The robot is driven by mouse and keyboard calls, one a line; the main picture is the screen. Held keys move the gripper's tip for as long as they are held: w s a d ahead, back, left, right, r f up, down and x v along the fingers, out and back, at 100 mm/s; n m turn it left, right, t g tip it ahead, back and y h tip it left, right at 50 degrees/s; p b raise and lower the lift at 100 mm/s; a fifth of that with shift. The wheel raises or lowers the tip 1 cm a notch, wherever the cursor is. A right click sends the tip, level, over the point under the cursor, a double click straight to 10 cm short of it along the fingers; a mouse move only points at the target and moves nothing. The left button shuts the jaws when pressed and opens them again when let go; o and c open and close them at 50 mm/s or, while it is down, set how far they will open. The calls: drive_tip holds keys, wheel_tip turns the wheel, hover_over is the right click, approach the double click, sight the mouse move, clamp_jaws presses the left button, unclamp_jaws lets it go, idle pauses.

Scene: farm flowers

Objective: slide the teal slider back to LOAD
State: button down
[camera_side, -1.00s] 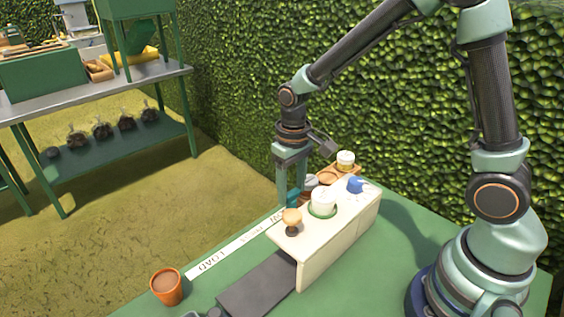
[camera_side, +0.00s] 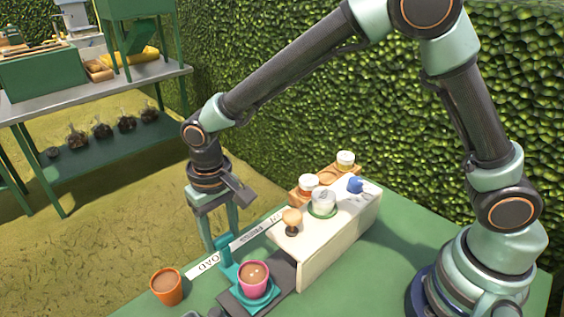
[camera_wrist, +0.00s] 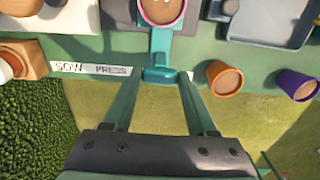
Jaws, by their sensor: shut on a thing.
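The teal slider (camera_side: 232,272) is a small carriage on a dark track (camera_side: 282,268), with an upright handle. It carries a pink pot (camera_side: 254,279) of brown soil with small pale specks on top. My gripper (camera_side: 224,248) is shut on the slider's handle, which also shows between my fingers in the wrist view (camera_wrist: 160,76). The slider stands outside the cream box (camera_side: 335,237), beside the LOAD end of the white label strip (camera_side: 240,241). In the wrist view SOW and PRESS are readable, and LOAD is hidden behind the slider and fingers.
An orange pot (camera_side: 167,287) of soil stands left of the track; a purple pot (camera_wrist: 298,84) shows beyond it in the wrist view. The cream box bears a wooden knob (camera_side: 291,220), a white jar (camera_side: 323,202) and a blue knob (camera_side: 356,186). A hedge stands behind.

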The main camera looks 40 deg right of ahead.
drive_tip(key=shift+a+r, duration=0.1)
drive_tip(key=shift+a, duration=0.9)
drive_tip(key=shift+c, duration=1)
unclamp_jaws()
drive_tip(key=shift+d, duration=0.1)
wheel_tip(320, 180, up, 12)
